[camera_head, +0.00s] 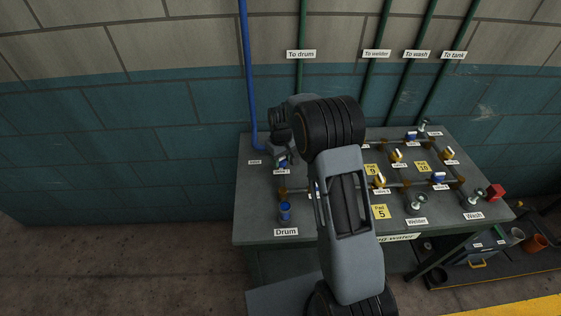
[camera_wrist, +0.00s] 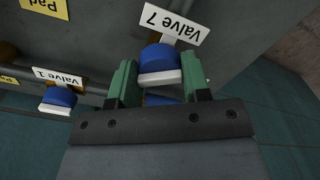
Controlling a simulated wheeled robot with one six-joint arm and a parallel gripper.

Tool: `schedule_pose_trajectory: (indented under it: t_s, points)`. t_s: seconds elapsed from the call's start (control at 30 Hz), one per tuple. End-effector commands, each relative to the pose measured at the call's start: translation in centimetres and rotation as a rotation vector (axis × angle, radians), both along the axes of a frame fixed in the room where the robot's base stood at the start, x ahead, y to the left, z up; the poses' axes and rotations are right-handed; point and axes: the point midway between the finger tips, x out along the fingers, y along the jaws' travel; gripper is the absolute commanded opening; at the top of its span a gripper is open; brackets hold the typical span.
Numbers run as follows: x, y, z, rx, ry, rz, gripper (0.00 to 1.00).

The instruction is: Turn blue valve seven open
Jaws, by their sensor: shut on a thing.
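Valve 7 has a blue, white-edged handle (camera_wrist: 160,60); its label (camera_wrist: 168,24) appears upside down in the wrist view. My gripper (camera_wrist: 158,72) has its green fingers on both sides of the handle and is shut on it. Another patch of blue shows lower between the fingers, partly hidden. In the head view, the blue of this valve (camera_head: 283,163) shows at the table's back left, just below my gripper (camera_head: 286,153), which is small and partly hidden. The handle's exact angle is hard to tell.
A blue handle labelled Valve 1 (camera_wrist: 60,96) is close by in the wrist view. A blue pipe (camera_head: 248,80) rises behind the gripper. Yellow-handled valves and pipes fill the right of the table (camera_head: 257,215). My arm hides the middle.

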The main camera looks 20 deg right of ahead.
Motion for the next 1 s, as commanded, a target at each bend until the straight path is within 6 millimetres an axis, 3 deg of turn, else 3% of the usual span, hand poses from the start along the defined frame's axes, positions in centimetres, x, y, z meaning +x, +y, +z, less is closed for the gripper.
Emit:
schedule_pose_trajectory:
  t_s: [1.0]
  points:
    - [0.04, 0.00, 0.00, 0.000, -0.001, 0.882, 0.20]
